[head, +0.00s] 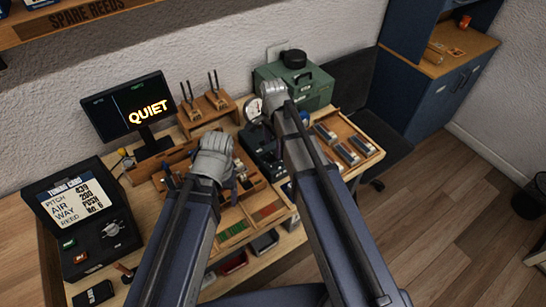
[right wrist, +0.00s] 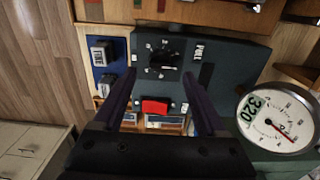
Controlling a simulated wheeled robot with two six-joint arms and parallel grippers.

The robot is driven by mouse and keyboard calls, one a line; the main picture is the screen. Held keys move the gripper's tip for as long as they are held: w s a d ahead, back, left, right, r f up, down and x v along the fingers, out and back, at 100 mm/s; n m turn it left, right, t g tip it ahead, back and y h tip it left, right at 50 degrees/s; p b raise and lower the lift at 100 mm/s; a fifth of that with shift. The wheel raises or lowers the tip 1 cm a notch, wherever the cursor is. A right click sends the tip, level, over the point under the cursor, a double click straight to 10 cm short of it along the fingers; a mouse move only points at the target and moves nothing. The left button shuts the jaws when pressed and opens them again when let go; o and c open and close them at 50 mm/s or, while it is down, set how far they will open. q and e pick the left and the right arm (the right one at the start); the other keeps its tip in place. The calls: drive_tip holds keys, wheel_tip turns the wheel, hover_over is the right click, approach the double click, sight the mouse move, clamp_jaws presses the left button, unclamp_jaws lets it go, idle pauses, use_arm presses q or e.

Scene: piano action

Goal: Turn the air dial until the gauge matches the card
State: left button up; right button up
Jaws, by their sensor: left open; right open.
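The tuning card (head: 76,203) stands in the lid of a dark case at the left; its air line appears to read 200. The round white gauge (right wrist: 277,121) is at the right of the right wrist view, its digits appearing to read 320; it also shows in the head view (head: 254,109). The black air dial (right wrist: 163,60) sits on a dark panel with marks around it. My right gripper (right wrist: 161,72) is open above the panel, the dial lying between its fingertips in the picture; contact cannot be told. My left gripper (head: 213,158) is over the bench, its fingers mostly hidden.
A red button (right wrist: 155,107) is on the panel below the dial.

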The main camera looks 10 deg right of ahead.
sight(273, 155)
wheel_tip(273, 155, down, 4)
drive_tip(key=b, duration=0.3)
drive_tip(key=shift+f, duration=0.2)
clamp_jaws()
idle(0.4)
